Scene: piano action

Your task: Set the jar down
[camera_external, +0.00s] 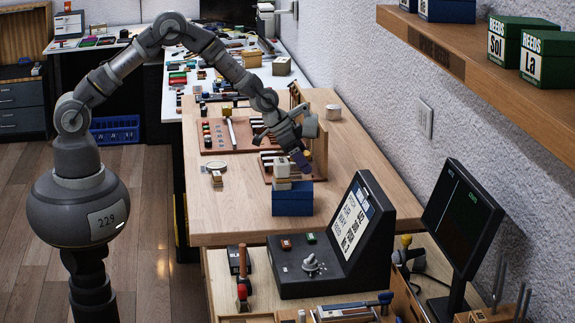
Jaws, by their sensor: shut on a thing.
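My gripper (298,152) is at the end of my arm, over the wooden bench beside the piano-key model. It is shut on a small dark blue-purple thing, which I take to be the jar (301,160); it is small and partly covered by the fingers. The jar is just above and right of a stack of pale blocks (282,170). Whether it touches anything below cannot be told from this view.
A blue box (293,200) stands at the bench's front, below the pale blocks. A tray of small parts (213,147) lies left of the key model. The bench's front left (225,215) is clear.

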